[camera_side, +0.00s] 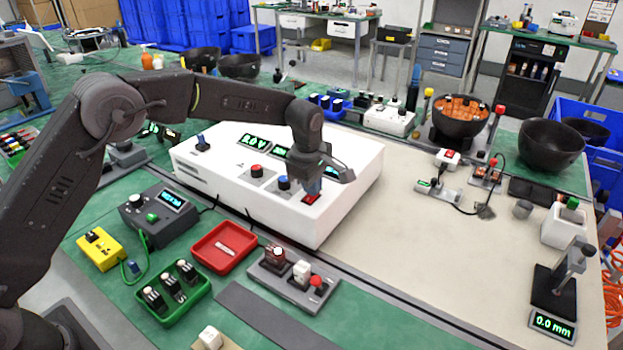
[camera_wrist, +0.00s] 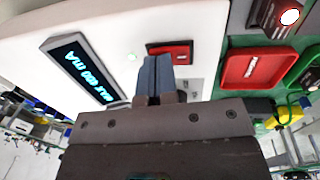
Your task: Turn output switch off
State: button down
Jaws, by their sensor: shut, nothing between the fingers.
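A white bench unit (camera_side: 225,190) stands in the middle of the side view. A red rocker switch (camera_side: 311,199) sits near its right front edge; it also shows in the wrist view (camera_wrist: 172,48). My gripper (camera_side: 312,190) points down at the switch. In the wrist view, its two blue-grey fingers (camera_wrist: 155,62) are together with nothing between them, and their tips cover part of the switch's lower edge. I cannot tell whether they touch it, or which way the rocker is tipped. A small pale green light (camera_wrist: 131,57) shows beside the switch.
A red tray (camera_side: 223,248) and a grey fixture (camera_side: 292,281) stand in front. The beige mat at right has clear room.

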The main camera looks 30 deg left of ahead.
jog(key=shift+f, duration=0.4)
jog(key=shift+s, duration=0.1)
jog(key=shift+s+r, duration=0.1)
jog(key=shift+s, duration=0.6)
jog(key=shift+r, duration=0.1)
notch_tip(320, 180, up, 14)
jog(key=s, duration=0.1)
jog(key=shift+s, duration=0.25)
dwell(0.3)
